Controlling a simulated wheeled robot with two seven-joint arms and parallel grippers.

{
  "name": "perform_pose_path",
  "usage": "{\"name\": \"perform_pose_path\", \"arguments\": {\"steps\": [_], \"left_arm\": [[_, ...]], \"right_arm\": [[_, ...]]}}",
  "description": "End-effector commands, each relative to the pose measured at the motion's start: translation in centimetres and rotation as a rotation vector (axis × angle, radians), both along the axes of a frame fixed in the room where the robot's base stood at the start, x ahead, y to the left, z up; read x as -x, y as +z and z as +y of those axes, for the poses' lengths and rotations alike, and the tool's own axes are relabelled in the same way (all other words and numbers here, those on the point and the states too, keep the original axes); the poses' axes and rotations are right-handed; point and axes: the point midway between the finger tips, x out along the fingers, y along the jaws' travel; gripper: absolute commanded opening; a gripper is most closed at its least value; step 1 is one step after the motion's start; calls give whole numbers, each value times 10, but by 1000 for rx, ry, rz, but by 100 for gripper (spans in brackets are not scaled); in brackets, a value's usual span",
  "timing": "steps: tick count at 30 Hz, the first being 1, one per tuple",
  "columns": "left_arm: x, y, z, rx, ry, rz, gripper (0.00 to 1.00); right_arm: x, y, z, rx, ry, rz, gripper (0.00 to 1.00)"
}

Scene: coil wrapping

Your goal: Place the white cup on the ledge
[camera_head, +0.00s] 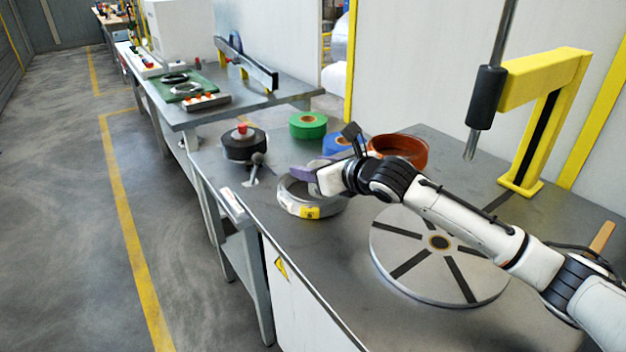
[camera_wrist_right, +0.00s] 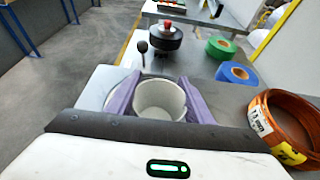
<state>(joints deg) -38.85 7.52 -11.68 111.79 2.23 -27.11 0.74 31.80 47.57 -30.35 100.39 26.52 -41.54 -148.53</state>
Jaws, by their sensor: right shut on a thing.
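The white cup (camera_wrist_right: 160,99) is between the two purple fingers of my right gripper (camera_wrist_right: 158,90) in the right wrist view, with its open rim facing up toward the camera. In the head view my right gripper (camera_head: 304,174) is above the grey coil with the yellow label (camera_head: 312,207); the cup is mostly hidden there by the fingers and wrist. The height of the cup above the coil is hard to judge. I cannot tell for sure which surface is the ledge. My left gripper is not in view.
A black spool (camera_head: 244,146), green roll (camera_head: 308,126), blue roll (camera_head: 338,144) and orange coil (camera_head: 399,150) stand around the gripper on the metal table. A round slotted turntable (camera_head: 411,278) lies below my right arm. A yellow arm (camera_head: 545,75) stands at right.

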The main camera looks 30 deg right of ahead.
Motion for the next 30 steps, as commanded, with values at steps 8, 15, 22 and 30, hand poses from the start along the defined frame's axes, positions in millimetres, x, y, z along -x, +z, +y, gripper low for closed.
{"name": "perform_pose_path", "arguments": {"steps": [8, 15, 22, 30], "left_arm": [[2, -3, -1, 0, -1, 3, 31], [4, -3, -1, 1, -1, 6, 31], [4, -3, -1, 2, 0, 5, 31], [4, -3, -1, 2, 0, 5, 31]], "right_arm": [[0, -29, 0, 0, 1, 0, 22], [0, -30, 0, 0, 0, 1, 22], [0, -31, 0, 0, 0, 1, 66], [0, -28, 1, -1, 1, 0, 66]]}}
